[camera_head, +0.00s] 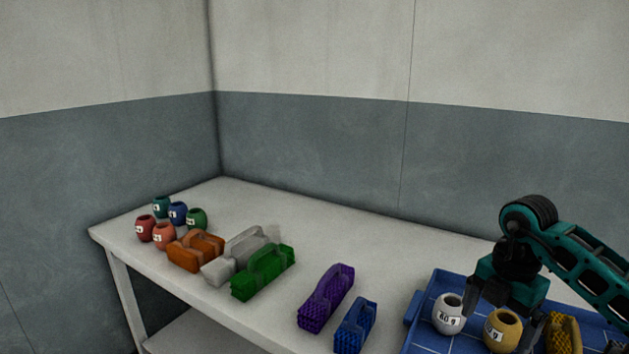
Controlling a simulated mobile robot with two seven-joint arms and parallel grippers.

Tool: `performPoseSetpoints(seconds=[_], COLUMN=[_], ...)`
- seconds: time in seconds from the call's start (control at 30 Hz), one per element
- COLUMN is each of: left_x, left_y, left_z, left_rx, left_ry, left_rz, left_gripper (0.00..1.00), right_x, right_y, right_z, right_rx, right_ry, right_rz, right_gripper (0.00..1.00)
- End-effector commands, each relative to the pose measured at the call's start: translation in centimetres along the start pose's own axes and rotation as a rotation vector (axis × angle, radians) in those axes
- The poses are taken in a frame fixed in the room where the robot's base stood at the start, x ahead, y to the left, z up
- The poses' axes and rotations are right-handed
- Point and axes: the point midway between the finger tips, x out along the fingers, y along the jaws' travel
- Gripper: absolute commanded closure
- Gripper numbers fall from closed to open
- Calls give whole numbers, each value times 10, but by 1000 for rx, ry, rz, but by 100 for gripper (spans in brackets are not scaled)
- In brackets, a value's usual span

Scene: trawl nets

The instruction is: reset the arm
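My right arm (585,265) comes in from the right, and its dark gripper (503,308) points down over the blue tray (418,318). Its two fingers are spread apart, one on each side of a yellow pot (502,330) with a weight label. I cannot tell whether the fingers touch the pot. A white pot (449,314) labelled 60 g stands in the tray just left of the gripper. My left arm and gripper are not in view.
A yellow net-like block (563,333) lies in the tray to the right. On the white table (330,235) are blue (355,326), purple (327,299), green (264,273), grey (240,252) and orange (196,251) blocks. Several small pots (178,213) stand far left. The table's back is clear.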

Motion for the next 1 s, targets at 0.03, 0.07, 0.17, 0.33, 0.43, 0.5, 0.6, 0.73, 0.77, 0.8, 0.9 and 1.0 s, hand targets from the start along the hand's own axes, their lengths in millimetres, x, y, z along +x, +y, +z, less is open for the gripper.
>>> performPoseSetpoints(seconds=[0.03,0.07,0.17,0.33,0.43,0.5,0.6,0.73,0.77,0.8,0.9,1.0], left_x=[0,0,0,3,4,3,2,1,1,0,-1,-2], left_y=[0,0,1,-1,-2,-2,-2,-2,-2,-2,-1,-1], left_z=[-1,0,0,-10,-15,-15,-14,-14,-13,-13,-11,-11], left_rx=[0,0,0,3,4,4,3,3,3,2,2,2], left_ry=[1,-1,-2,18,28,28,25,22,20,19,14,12], left_rz=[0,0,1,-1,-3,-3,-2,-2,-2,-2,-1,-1], left_gripper=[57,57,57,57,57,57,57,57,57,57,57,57], right_x=[0,11,34,51,40,26,5,2,6,16,58,114], right_y=[0,5,20,41,50,55,61,62,60,56,34,-3], right_z=[0,-16,-66,-166,-223,-250,-264,-243,-235,-223,-193,-177], right_rx=[0,-44,-178,-345,-355,-295,-109,279,383,531,907,1244], right_ry=[0,52,232,595,837,984,1132,1190,1181,1157,1048,901], right_rz=[0,22,132,409,654,842,1103,1356,1395,1429,1433,1322], right_gripper=[0,0,0,0,0,0,0,0,0,0,0,0])
